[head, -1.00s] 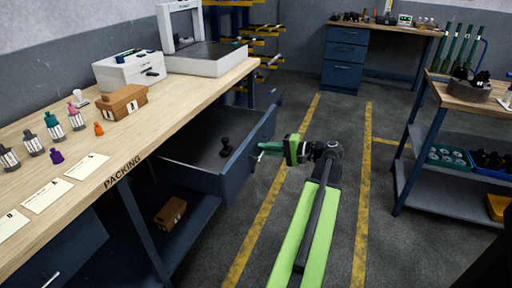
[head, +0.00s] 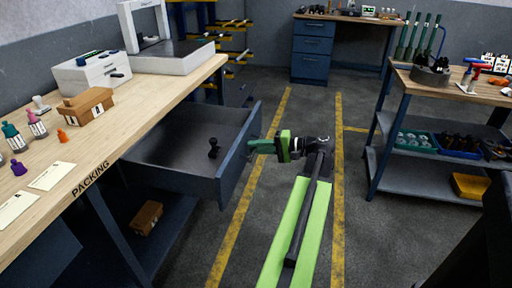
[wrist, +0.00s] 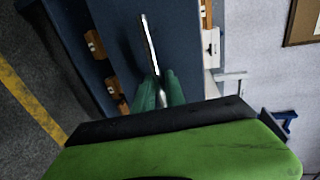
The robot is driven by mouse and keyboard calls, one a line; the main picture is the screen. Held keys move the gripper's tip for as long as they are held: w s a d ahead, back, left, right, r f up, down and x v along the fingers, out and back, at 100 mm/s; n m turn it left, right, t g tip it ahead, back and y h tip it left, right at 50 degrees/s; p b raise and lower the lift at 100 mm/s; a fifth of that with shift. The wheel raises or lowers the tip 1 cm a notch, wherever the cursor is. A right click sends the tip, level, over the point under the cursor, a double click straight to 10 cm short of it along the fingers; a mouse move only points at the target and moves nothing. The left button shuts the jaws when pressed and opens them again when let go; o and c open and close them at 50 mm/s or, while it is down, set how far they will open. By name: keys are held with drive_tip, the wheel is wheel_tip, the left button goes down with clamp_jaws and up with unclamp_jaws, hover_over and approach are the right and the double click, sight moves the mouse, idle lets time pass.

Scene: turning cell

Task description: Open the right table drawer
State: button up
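The right table drawer (head: 185,180) is dark blue and stands pulled out from under the wooden packing table (head: 120,135). A small black knob-shaped item (head: 213,148) is inside it. My gripper (head: 252,147) is at the outer side of the drawer front, its green fingers pointing left to it. In the wrist view, the green fingers of my gripper (wrist: 159,92) lie close on either side of the silver bar handle (wrist: 150,45), with the dark blue drawer front (wrist: 85,45) behind. The handle is mostly hidden in the head view.
A brown box (head: 146,217) sits on the shelf below the drawer. A cart (head: 425,178) with bins stands at the right. A blue drawer cabinet (head: 312,50) is at the back. The floor (head: 290,140) between the yellow lines is clear apart from my arm.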

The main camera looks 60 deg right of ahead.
drive_tip(key=shift+o, duration=1.4)
drive_tip(key=p+v, duration=0.3)
drive_tip(key=v, duration=1.4)
drive_tip(key=shift+s, duration=0.15)
